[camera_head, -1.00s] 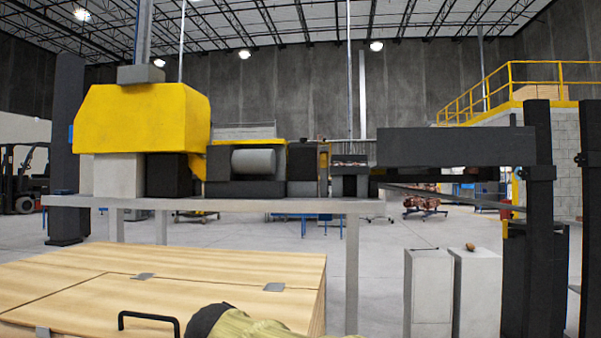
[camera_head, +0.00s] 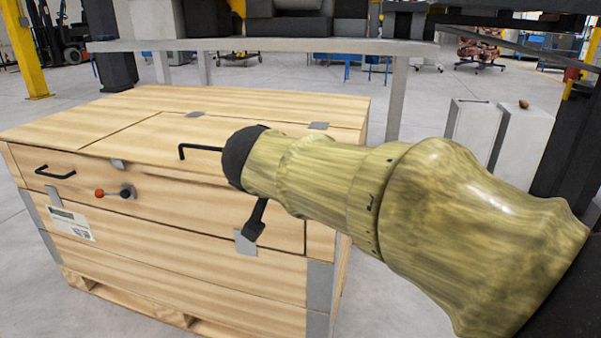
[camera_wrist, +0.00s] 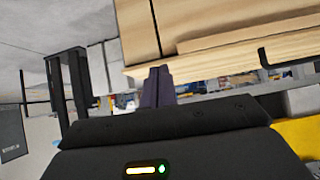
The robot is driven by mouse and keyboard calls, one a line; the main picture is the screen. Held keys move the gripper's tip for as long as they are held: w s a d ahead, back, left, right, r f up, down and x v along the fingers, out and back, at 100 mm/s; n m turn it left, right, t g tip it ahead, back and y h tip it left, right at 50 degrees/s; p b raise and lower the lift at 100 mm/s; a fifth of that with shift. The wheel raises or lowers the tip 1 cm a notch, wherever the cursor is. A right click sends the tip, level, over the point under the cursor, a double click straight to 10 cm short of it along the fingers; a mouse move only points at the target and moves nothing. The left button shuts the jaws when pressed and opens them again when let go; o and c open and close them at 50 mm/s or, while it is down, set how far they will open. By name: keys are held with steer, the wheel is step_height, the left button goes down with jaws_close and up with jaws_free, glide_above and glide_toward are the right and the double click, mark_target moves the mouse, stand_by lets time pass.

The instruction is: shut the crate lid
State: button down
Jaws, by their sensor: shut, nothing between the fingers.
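The wooden crate (camera_head: 190,270) stands at the left in the head view. Its hinged lid (camera_head: 150,142) lies down over the top, flat or nearly flat; I cannot tell whether its front edge is fully seated. A black bar handle (camera_head: 190,146) is on the lid, partly hidden by my wrist. My gripper (camera_head: 254,222) points down beside the crate's front right, and contact is unclear. In the wrist view my gripper's fingers (camera_wrist: 158,85) are together and empty, near the crate's wooden edge (camera_wrist: 200,56).
The crate front has a black handle (camera_head: 55,173) and a red-knobbed latch (camera_head: 115,192). A long grey table (camera_head: 250,44) with machinery stands behind. Two pale pedestals (camera_head: 520,135) stand at the right. The floor left of the crate is clear.

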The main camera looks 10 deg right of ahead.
steer(key=s, duration=0.1)
steer(key=s+a+f, duration=0.1)
steer(key=s, duration=0.1)
steer(key=s+a, duration=0.1)
steer(key=shift+s+f+p, duration=0.3)
steer(key=shift+f, duration=0.05)
steer(key=shift+d, duration=0.1)
steer(key=s+d+f+n+g+y+p, duration=0.2)
steer(key=s+d+f+g+p, duration=0.25)
steer(key=p, duration=0.45)
steer(key=s+d+f+n+g+y+p, duration=0.25)
steer(key=s+d+p, duration=0.25)
steer(key=d+p, duration=0.35)
steer(key=w+a+r+p+v, duration=0.1)
steer(key=w+p+v, duration=0.2)
steer(key=p+v, duration=1.5)
steer(key=w+a+p+v, duration=0.1)
steer(key=w+p+v, duration=0.3)
steer(key=p+v, duration=1.4)
steer(key=shift+w+a+r+h+p, duration=0.35)
steer(key=shift+w+a+h+p, duration=0.15)
steer(key=shift+a, duration=0.3)
